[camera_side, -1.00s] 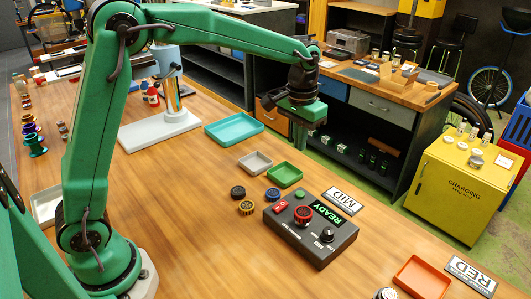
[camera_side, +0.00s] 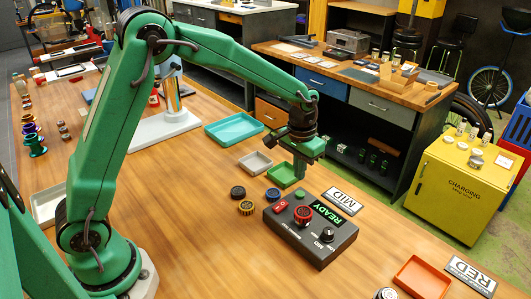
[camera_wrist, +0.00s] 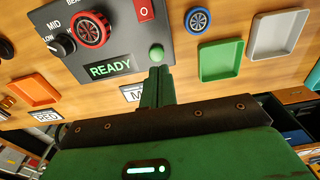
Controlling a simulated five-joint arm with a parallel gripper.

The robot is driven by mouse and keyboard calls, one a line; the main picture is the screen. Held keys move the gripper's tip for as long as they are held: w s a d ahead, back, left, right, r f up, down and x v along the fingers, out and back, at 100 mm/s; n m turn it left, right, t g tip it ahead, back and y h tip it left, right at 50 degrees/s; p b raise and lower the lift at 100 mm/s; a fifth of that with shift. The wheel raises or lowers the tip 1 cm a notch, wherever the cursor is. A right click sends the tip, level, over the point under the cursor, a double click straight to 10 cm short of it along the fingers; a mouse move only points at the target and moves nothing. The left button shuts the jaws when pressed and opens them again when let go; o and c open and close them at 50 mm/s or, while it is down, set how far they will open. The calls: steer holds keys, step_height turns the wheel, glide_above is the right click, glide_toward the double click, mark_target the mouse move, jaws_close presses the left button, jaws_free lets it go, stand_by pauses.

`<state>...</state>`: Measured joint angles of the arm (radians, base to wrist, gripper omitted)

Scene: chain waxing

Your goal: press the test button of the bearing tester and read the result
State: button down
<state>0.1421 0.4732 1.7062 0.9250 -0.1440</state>
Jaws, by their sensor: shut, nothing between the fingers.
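The bearing tester (camera_side: 325,246) is a dark grey box on the wooden bench; its face fills the upper left of the wrist view (camera_wrist: 118,40). Its display (camera_side: 327,212) reads READY in green, also in the wrist view (camera_wrist: 110,70). The green test button (camera_side: 299,194) sits at the corner beside the display; it shows in the wrist view (camera_wrist: 156,54). A red bearing (camera_side: 303,214) sits on the tester, with a red switch (camera_side: 281,206) and a dial marked LOW and MID (camera_side: 327,234). My gripper (camera_side: 299,177) is shut and empty, its tips (camera_wrist: 158,72) just above the button, seemingly apart from it.
A green tray (camera_side: 282,176), a grey tray (camera_side: 255,163) and a few loose bearings (camera_side: 246,207) lie left of the tester. A sign reading MID (camera_side: 342,200) lies behind it. An orange tray (camera_side: 422,277) and a RED sign (camera_side: 470,275) lie at lower right.

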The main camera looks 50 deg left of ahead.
mark_target(299, 192)
steer(key=shift+d+f, duration=0.1)
steer(key=shift+f, duration=2.4)
